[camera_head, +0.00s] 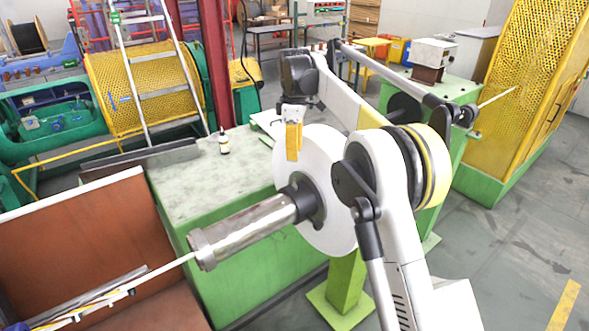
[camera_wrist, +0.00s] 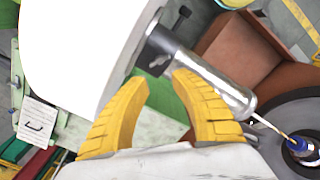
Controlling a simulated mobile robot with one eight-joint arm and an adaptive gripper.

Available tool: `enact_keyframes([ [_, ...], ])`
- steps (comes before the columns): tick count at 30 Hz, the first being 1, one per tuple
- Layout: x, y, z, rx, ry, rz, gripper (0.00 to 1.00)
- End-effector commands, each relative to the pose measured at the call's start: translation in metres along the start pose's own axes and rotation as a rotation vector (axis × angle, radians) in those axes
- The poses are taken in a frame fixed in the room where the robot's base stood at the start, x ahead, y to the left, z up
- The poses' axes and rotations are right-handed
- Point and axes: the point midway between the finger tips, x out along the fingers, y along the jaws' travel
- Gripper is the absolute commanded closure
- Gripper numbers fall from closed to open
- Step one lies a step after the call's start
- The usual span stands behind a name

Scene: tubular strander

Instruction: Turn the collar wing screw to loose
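A dark collar (camera_head: 307,198) sits around the steel shaft (camera_head: 245,228), against the face of a large white disc (camera_head: 316,160). In the wrist view the collar (camera_wrist: 155,52) lies just beyond my fingertips, between the white disc (camera_wrist: 75,50) and the bright shaft (camera_wrist: 215,80). My gripper (camera_head: 293,150) is above the collar beside the disc's upper edge. In the wrist view its yellow fingers (camera_wrist: 161,82) are apart, with nothing between them.
A brown-red trough (camera_head: 75,225) lies at the left. A ladder (camera_head: 160,75) leans by a yellow mesh drum. A yellow mesh guard (camera_head: 520,90) stands at the right.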

Motion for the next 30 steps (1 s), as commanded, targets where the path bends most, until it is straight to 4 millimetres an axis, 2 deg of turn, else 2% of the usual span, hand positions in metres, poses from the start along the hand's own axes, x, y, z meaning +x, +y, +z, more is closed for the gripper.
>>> enact_keyframes([
  [9,0.001,0.000,0.000,0.715,0.000,0.000,0.71],
  [15,0.004,0.000,0.000,1.099,0.000,0.000,0.71],
  [19,0.006,-0.001,0.000,1.246,0.000,0.000,0.71],
  [23,0.010,-0.001,0.000,1.306,0.000,0.000,0.71],
  [26,0.020,-0.001,0.000,1.313,0.000,0.000,0.71],
  [30,0.045,0.000,0.000,1.312,0.000,0.000,0.71],
])
